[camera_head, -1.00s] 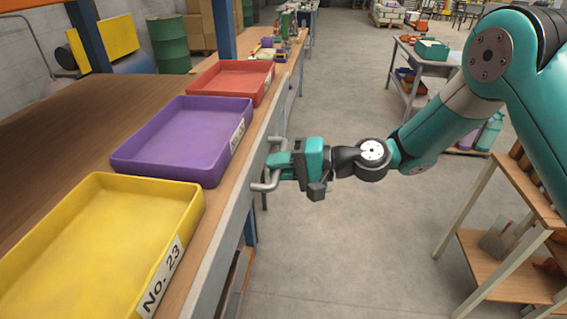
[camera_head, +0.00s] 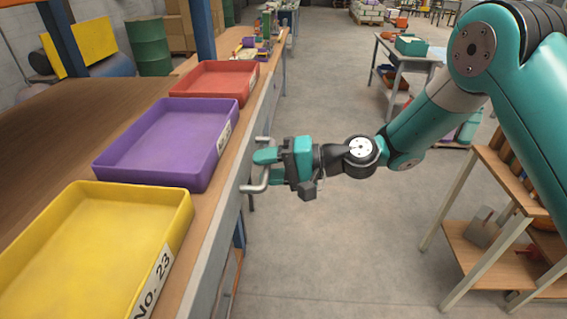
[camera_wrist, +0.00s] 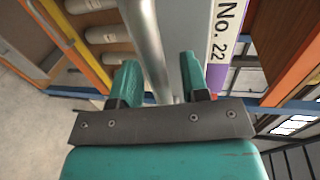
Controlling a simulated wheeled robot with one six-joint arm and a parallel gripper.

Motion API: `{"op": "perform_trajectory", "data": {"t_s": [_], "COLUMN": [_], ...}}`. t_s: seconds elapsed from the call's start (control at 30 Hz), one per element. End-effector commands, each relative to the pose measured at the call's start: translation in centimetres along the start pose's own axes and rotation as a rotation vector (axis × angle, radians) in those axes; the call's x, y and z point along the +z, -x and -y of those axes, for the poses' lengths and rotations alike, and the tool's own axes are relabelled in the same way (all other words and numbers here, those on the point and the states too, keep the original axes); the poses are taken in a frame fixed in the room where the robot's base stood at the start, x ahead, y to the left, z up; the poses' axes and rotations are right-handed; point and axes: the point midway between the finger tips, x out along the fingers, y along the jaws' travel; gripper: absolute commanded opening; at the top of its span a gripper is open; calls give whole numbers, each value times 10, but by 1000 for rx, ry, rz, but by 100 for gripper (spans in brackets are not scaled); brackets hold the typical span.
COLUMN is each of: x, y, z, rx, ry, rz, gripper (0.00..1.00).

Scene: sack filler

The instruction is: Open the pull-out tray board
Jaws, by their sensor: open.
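A grey bar handle (camera_head: 264,181) sticks out from the grey front edge (camera_head: 222,232) of the long bench, below the purple tray. My gripper (camera_head: 264,160) is at this handle, its fingers pointing towards the bench. In the wrist view the handle's bar (camera_wrist: 146,35) runs between the two teal fingers (camera_wrist: 158,76). The fingers are open, one on each side of the bar, with a gap visible at least on the left. The board behind the handle cannot be told apart from the bench front.
Yellow (camera_head: 100,225), purple (camera_head: 196,170) and red (camera_head: 225,85) trays stand on the bench top. A wooden shelf stand (camera_head: 488,250) is at the lower right, a grey side table (camera_head: 400,62) at the back right. The floor (camera_head: 330,240) between is clear.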

Motion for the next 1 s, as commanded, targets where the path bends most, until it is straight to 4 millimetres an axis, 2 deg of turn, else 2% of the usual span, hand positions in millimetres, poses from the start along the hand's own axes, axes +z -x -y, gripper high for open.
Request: {"op": "perform_trajectory", "data": {"t_s": [0.17, 0.27, 0.37, 0.7, 0.8, 1.0], "x": [-1, -1, -2, -1, -1, 0], "y": [4, 16, 36, 123, 144, 168], "z": [-1, -2, -3, -3, -3, -1], "rx": [0, -1, -1, 0, 0, 0], "ry": [0, -1, 0, 1, 1, 0], "rz": [-2, -4, -7, -6, -6, -2], "gripper": [41, 41, 41, 41, 41, 41]}}
